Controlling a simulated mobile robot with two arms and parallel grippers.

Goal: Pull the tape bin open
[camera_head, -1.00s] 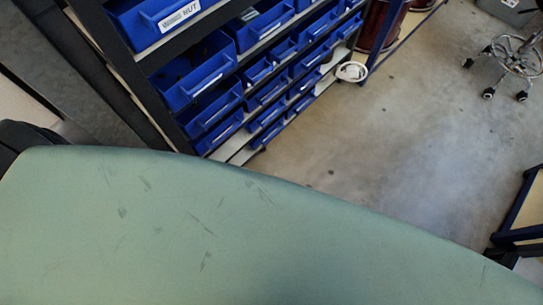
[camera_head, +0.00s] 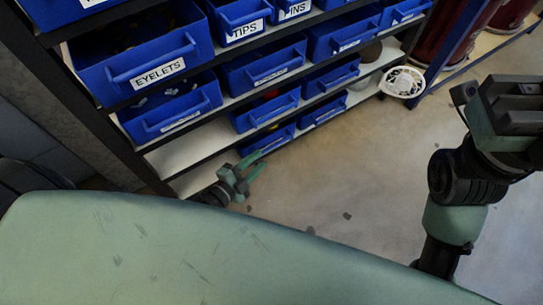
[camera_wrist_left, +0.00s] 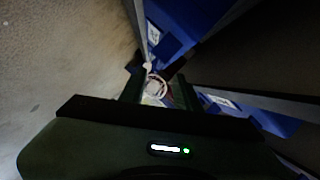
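Blue bins stand in rows on a dark shelf rack. No label that I can read says tape, so I cannot tell which is the tape bin. My left gripper (camera_head: 262,163) is low in front of the rack, with its two fingers apart and nothing seen between them. It is close to a bottom-row blue bin (camera_head: 268,143); I cannot tell if it touches. In the left wrist view the fingers (camera_wrist_left: 158,92) are also apart, with blue bin fronts (camera_wrist_left: 185,22) beyond and to the right.
The eyelets bin (camera_head: 150,72) and the tips bin (camera_head: 240,22) are higher up. A round white object (camera_head: 402,82) stands by the rack's far end, near dark red drums (camera_head: 462,30). Bare floor (camera_head: 330,190) lies in front of the rack.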

